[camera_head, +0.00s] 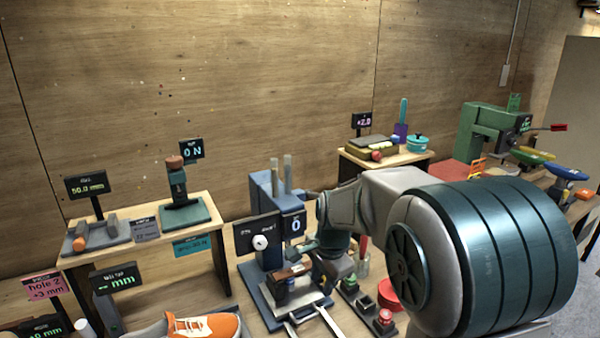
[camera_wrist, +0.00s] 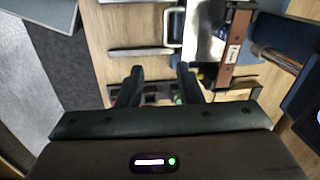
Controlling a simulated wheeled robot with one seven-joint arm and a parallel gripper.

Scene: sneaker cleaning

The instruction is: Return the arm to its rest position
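My arm reaches from the right side of the head view to the bench, with its wrist (camera_head: 335,245) bent down beside a blue press-like machine (camera_head: 265,200). In the wrist view my gripper (camera_wrist: 159,75) has its two dark fingers apart, and nothing shows held between them. The fingertips are over the bench top, with small dark parts visible beyond and between the fingers. In the head view the fingers are hard to make out against the dark fixtures.
An orange sneaker (camera_head: 205,326) lies at the front. The machine's base (camera_head: 262,308) carries a brown-topped block (camera_head: 292,285). Small items with red tops (camera_head: 384,318) stand close to my wrist. A left shelf (camera_head: 150,225) holds gauges; a green machine (camera_head: 485,135) stands at the right.

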